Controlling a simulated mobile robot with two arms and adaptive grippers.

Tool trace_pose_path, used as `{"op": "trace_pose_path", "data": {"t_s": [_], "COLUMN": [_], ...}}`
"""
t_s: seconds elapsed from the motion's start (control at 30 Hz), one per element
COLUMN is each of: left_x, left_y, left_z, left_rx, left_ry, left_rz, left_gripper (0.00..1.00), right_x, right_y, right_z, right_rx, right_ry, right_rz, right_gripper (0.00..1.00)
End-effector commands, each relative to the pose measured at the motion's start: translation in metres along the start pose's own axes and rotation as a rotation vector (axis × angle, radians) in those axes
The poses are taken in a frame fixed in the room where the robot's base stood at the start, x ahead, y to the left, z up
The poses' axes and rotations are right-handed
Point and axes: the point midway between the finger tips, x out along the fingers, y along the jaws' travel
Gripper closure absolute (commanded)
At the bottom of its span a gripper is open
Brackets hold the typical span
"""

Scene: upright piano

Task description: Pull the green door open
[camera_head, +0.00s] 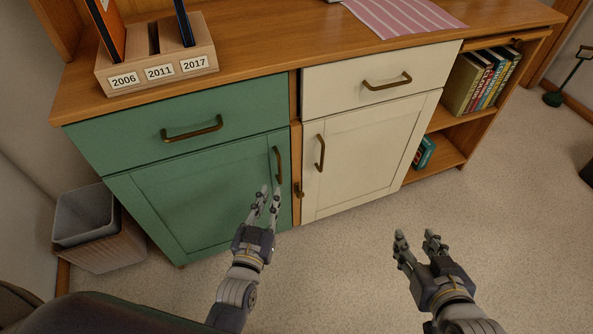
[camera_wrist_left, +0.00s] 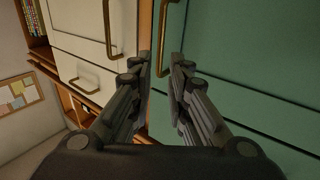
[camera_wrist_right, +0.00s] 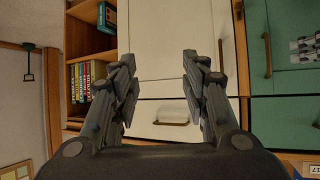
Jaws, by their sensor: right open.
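The green door (camera_head: 200,195) is the lower left front of the cabinet and sits shut. Its upright brass handle (camera_head: 278,165) is near its right edge. My left gripper (camera_head: 270,190) is in front of the door, just below the handle in the head view. Its fingers are parted by a narrow gap. In the left wrist view the handle (camera_wrist_left: 163,38) shows between and beyond the fingertips; I cannot tell if they touch it. My right gripper (camera_head: 417,237) is open and empty, in front of the cream door. The green door's handle also shows in the right wrist view (camera_wrist_right: 267,55).
A green drawer (camera_head: 185,112) is above the green door. A cream door (camera_head: 350,165) and cream drawer (camera_head: 370,75) are to the right, with a bookshelf (camera_head: 440,155) beyond. A grey bin (camera_head: 87,215) stands at the left. The carpet (camera_head: 350,270) in front is clear.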

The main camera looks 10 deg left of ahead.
Motion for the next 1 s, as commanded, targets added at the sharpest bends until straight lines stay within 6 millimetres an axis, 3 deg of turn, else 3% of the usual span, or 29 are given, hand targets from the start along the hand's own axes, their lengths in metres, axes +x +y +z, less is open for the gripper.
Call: {"op": "trace_pose_path", "data": {"t_s": [0.17, 0.47, 0.8, 1.0], "left_x": [0.014, 0.055, 0.093, 0.104], "left_y": [0.000, 0.000, 0.000, 0.000], "left_z": [-0.001, 0.000, 0.001, 0.000], "left_rx": [0.000, 0.000, 0.000, 0.000], "left_ry": [0.004, 0.003, 0.001, 0.000], "left_rz": [-0.001, -0.001, 0.000, 0.000], "left_gripper": [0.83, 0.83, 0.83, 0.83], "right_x": [0.002, 0.001, -0.015, -0.024], "right_y": [-0.002, -0.009, -0.016, -0.018], "right_z": [-0.015, -0.064, -0.114, -0.129], "right_rx": [-0.001, 0.000, 0.003, 0.005], "right_ry": [0.074, 0.312, 0.571, 0.656], "right_rz": [-0.005, -0.019, -0.035, -0.040], "right_gripper": [0.58, 0.58, 0.58, 0.58]}}
